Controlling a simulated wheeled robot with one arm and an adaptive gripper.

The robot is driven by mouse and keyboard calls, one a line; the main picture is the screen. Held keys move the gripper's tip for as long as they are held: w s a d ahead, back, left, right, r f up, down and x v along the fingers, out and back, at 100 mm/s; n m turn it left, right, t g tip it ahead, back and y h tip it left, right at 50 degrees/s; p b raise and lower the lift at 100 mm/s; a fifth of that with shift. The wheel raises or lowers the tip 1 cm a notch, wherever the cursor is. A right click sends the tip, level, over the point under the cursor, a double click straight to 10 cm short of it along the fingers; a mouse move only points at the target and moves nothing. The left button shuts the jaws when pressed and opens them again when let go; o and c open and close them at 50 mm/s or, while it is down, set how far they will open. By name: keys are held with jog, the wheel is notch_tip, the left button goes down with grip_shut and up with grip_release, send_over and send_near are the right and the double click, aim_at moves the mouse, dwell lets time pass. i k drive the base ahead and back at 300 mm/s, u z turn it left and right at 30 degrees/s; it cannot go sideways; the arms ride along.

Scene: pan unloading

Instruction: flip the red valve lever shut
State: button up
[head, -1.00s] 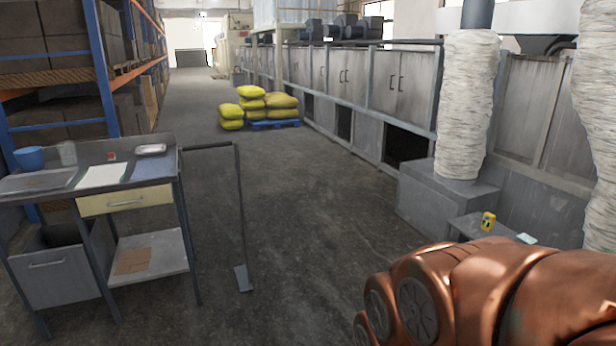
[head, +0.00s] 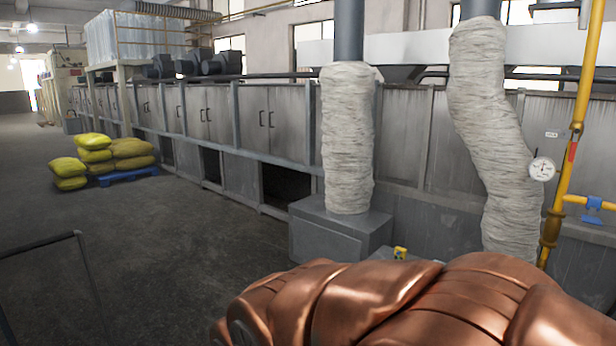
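A small red piece that looks like the red valve lever (head: 572,151) sits on the upright yellow pipe (head: 581,80) at the far right of the head view. It appears to lie roughly along the pipe, but it is too small to tell its exact position. A blue handle (head: 592,204) sits on a yellow side pipe below it. My copper-coloured arm fills the bottom right of the view. My gripper is not in view, so its distance from the lever and its opening cannot be seen.
A round white gauge (head: 541,168) is just left of the yellow pipe. Two wrapped ducts (head: 347,140) (head: 490,120) stand before the grey cabinets. A grey box (head: 335,235) supports the left duct. Yellow sacks (head: 95,155) lie on a blue pallet (head: 128,175).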

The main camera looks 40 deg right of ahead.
aim_at(572, 149)
jog(key=z, duration=3.7)
jog(key=i, duration=0.45)
jog(key=u, duration=0.9)
jog(key=i, duration=1)
jog(key=u, duration=0.05)
jog(key=k, duration=0.55)
jog(key=z, duration=0.4)
jog(key=i, duration=0.75)
jog(key=z, duration=0.05)
